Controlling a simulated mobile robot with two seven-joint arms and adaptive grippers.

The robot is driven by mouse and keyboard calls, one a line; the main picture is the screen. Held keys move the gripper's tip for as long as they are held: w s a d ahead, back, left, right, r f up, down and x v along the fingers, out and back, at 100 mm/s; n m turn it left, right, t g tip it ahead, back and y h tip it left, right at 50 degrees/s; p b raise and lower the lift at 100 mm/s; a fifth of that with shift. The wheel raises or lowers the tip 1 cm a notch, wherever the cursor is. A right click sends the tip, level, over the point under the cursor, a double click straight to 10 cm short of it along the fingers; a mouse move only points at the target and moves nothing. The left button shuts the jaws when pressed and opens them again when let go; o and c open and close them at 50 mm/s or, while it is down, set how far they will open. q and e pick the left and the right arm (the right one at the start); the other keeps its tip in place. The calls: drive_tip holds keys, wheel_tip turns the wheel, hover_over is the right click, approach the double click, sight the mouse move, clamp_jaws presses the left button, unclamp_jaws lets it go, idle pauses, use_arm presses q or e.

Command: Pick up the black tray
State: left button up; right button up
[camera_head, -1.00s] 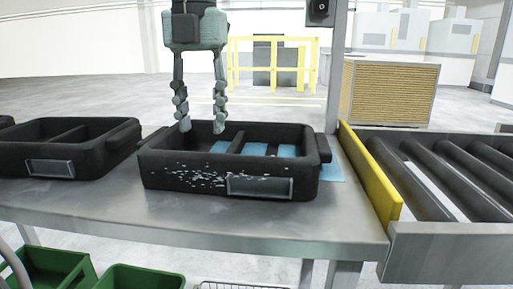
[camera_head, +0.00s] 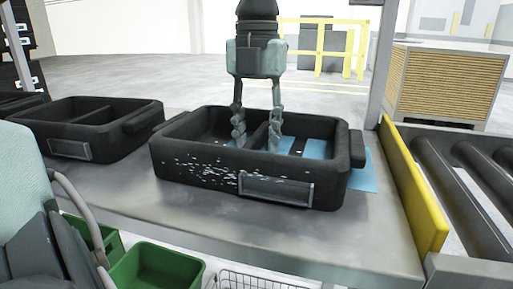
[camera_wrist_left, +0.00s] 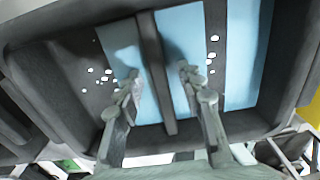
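A black tray (camera_head: 200,170) with white specks and a label holder on its front wall stands on the grey table. It has a middle divider, and blue patches show inside. My left gripper (camera_head: 257,138) points down into it from above. Its two fingers are apart, one on each side of the divider (camera_wrist_left: 157,75), with visible gaps in the left wrist view (camera_wrist_left: 162,80). I see no firm grip on the divider. A second black tray (camera_head: 66,129) stands to the left, apart from the first. My right gripper is not in view.
A yellow guard (camera_head: 415,190) and a roller conveyor (camera_head: 470,205) are right of the table (camera_head: 230,227). A blue patch (camera_head: 362,172) lies beside the tray. Green bins (camera_head: 155,268) and a wire basket (camera_head: 250,281) are below the front edge. A post (camera_head: 381,60) rises behind.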

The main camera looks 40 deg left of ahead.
use_arm(q)
drive_tip(key=shift+f, duration=0.35)
clamp_jaws()
drive_tip(key=shift+r, duration=0.15)
